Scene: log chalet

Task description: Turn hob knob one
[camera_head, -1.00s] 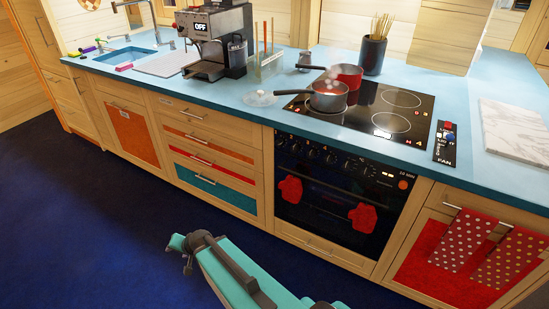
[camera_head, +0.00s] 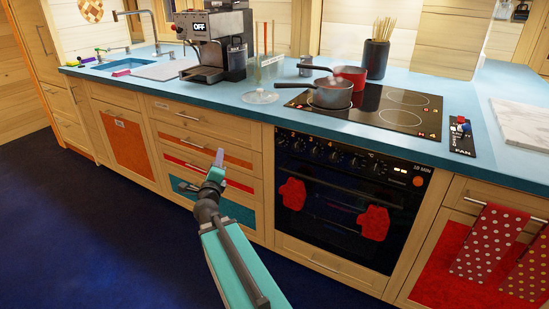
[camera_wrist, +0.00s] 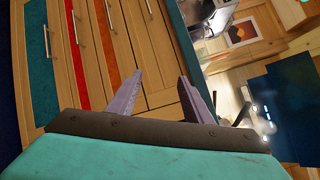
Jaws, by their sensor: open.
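The oven (camera_head: 335,205) has a black front panel with a row of dark round knobs along its top. The leftmost knob (camera_head: 297,144) is near the panel's left end; its number is too small to read surely. My gripper (camera_head: 219,162) is in front of the drawers, left of the oven and apart from the knobs. In the wrist view my gripper (camera_wrist: 160,76) shows two purple fingers spread apart with nothing between them. The wrist view shows drawer fronts, not the knobs.
Two red oven mitts (camera_head: 374,222) hang on the oven door. A grey saucepan (camera_head: 331,94) and a red pot (camera_head: 349,76) stand on the black hob (camera_head: 385,108). A coffee machine (camera_head: 216,42) stands on the blue worktop. The floor in front is clear.

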